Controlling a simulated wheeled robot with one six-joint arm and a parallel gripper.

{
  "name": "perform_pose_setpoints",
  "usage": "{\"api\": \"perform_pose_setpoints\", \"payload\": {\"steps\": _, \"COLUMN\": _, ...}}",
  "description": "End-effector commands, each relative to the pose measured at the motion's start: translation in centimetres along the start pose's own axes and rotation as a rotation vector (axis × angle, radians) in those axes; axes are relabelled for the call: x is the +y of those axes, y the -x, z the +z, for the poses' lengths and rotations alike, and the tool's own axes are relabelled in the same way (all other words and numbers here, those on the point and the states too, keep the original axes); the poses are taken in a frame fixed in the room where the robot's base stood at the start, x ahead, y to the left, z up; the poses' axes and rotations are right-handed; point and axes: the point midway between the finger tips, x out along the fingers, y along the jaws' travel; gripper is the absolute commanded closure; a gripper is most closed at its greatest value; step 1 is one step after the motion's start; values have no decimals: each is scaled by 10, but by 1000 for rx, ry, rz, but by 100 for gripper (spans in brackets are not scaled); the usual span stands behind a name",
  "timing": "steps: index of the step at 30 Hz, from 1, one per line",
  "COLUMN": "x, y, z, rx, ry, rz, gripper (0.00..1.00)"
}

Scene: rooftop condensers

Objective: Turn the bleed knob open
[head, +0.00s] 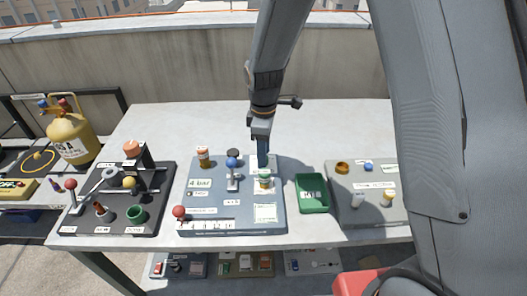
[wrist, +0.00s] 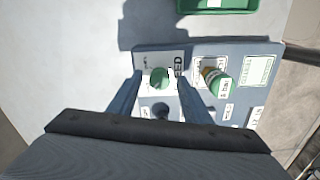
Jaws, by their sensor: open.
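The bleed knob (wrist: 159,78) is a round green knob on a white label plate, with printed lettering beside it, on the blue-grey panel (wrist: 150,53). In the wrist view it sits between the two fingers of my gripper (wrist: 160,76), with a gap on each side. My gripper is open and points down at the panel. In the head view my gripper (head: 262,154) is over the back right part of the panel (head: 200,225) and hides the knob. Whether the fingertips are level with the knob I cannot tell.
A green-topped fitting with a yellow band (wrist: 213,78) stands close beside one finger. A blue-ball lever (head: 232,163) and a red-ball slider (head: 179,212) are on the same panel. A green tray (head: 312,207) lies to the right. The bench behind is clear.

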Motion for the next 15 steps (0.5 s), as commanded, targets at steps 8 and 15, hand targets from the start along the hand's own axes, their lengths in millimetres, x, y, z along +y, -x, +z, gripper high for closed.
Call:
{"api": "perform_pose_setpoints", "payload": {"steps": 8, "x": 0, "y": -3, "z": 0, "rx": 0, "ry": -1, "rz": 0, "gripper": 55}}
{"api": "perform_pose_setpoints", "payload": {"steps": 15, "x": 0, "y": -3, "z": 0, "rx": 0, "ry": -1, "rz": 0, "gripper": 86}}
